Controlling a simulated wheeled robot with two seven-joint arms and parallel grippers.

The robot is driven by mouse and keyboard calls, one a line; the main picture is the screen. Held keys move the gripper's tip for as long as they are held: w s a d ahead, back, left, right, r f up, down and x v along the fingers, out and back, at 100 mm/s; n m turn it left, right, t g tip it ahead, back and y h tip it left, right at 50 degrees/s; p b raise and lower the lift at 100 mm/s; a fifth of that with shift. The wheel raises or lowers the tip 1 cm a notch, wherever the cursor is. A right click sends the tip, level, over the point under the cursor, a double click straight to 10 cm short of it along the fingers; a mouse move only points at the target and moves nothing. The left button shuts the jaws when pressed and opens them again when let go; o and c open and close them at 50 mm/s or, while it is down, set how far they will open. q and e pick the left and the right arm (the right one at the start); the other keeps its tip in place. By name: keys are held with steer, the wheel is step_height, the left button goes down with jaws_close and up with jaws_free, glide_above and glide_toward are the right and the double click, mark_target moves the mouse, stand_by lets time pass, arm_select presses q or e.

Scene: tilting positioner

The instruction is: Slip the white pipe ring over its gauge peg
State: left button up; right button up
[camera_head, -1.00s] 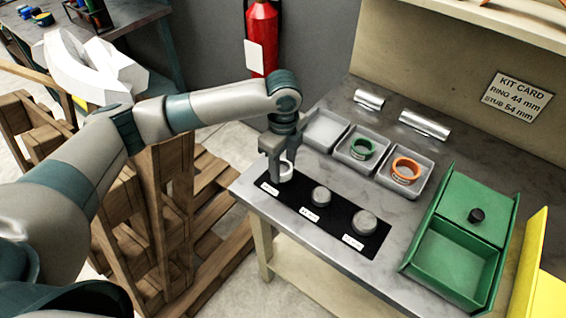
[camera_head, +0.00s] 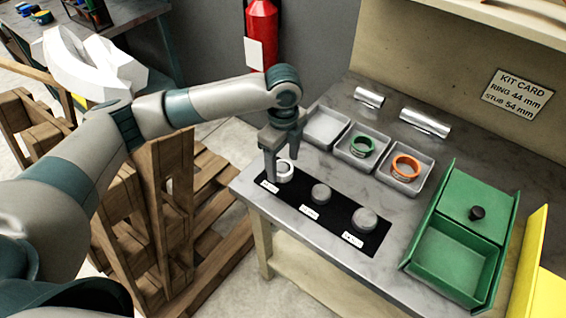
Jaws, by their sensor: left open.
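The white pipe ring (camera_head: 291,171) sits around the leftmost gauge peg (camera_head: 282,168) on the black mat (camera_head: 334,218). The peg's grey top shows inside the ring. My left gripper (camera_head: 279,168) points down at the ring, its fingers open, one to the left of the ring and the other partly hidden behind it. Whether a finger touches the ring cannot be told. Two other grey gauge pegs, the middle one (camera_head: 321,194) and the right one (camera_head: 364,220), stand bare on the mat. My right gripper is not in view.
Behind the mat are an empty grey tray (camera_head: 325,129), a tray with a green ring (camera_head: 362,147) and one with an orange ring (camera_head: 405,168). Metal tubes (camera_head: 425,124) lie at the back. A green two-part bin (camera_head: 450,258) stands at right.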

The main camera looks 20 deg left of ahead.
arm_select(q)
step_height(320, 180, up, 17)
steer(key=b, duration=0.3)
steer(key=shift+f, duration=0.2)
stand_by(0.4)
stand_by(0.7)
